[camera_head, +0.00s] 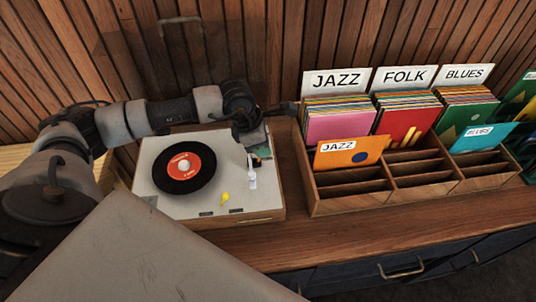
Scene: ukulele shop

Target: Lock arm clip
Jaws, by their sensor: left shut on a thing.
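A record player (220,208) with a pale top stands on the wooden counter. A black record with a red label (184,168) lies on its platter. The white tonearm (252,178) is on the right of the deck, off the record. My left gripper (250,128) reaches in over the deck's back right corner, at the rear of the tonearm. It is shut on a small part there. The gripper hides most of this part, and I cannot make out the arm clip clearly. My right gripper is not in view.
A wooden record crate (312,195) stands close to the right of the player. It holds sleeves behind JAZZ (335,81), FOLK and BLUES signs, with empty slots in front. A slatted wall is behind. The counter strip (350,236) in front of the crate is clear.

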